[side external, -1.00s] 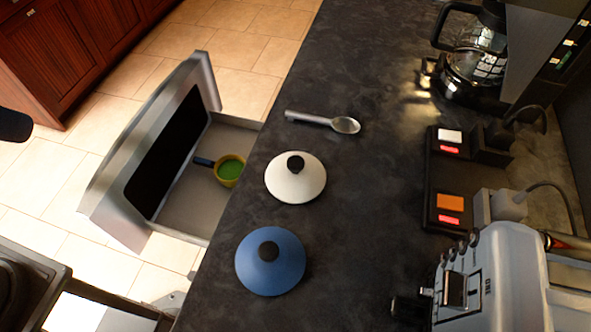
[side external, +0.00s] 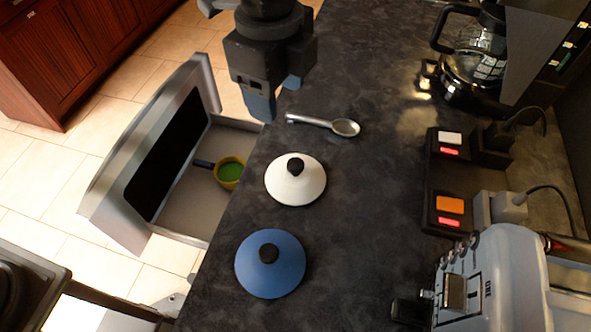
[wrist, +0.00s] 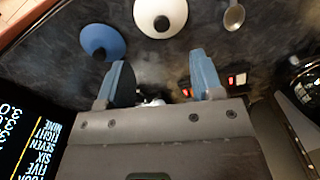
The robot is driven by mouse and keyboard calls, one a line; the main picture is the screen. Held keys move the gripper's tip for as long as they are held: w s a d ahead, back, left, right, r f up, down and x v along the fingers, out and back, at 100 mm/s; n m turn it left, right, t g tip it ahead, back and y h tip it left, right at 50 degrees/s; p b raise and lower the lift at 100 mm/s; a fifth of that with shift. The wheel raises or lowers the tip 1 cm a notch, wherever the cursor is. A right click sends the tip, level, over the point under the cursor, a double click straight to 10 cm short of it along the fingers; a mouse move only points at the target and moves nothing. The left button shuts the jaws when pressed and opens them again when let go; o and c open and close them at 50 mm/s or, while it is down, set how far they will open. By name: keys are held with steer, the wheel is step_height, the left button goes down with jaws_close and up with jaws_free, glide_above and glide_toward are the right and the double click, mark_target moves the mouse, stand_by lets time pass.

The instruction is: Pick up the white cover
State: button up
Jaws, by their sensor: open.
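The white cover (side external: 295,183) is a round lid with a black knob, lying on the dark counter near its left edge. It also shows at the top middle of the wrist view (wrist: 172,12). My gripper (side external: 277,100) is at the top of the side view, above the counter's left edge and beyond the spoon, apart from the cover. In the wrist view its two blue fingers (wrist: 163,82) are spread with nothing held between them.
A blue cover (side external: 270,268) lies nearer on the counter. A spoon (side external: 330,124) lies beyond the white cover. An open drawer (side external: 185,210) at left holds a yellow pan with green contents (side external: 230,171). Switches (side external: 450,180), a coffee maker (side external: 470,60) and a toaster (side external: 490,280) stand at right.

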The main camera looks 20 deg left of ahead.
steer(key=d+f+m, duration=0.1)
steer(key=d+f, duration=0.1)
steer(key=d, duration=0.1)
glide_above(297, 165)
step_height(297, 165, down, 8)
steer(key=shift+w+a+r, duration=0.1)
steer(key=shift+a+r, duration=0.05)
steer(key=shift+r, duration=0.1)
steer(key=shift+f, duration=2.95)
steer(key=c, duration=1)
steer(key=shift+r, duration=0.1)
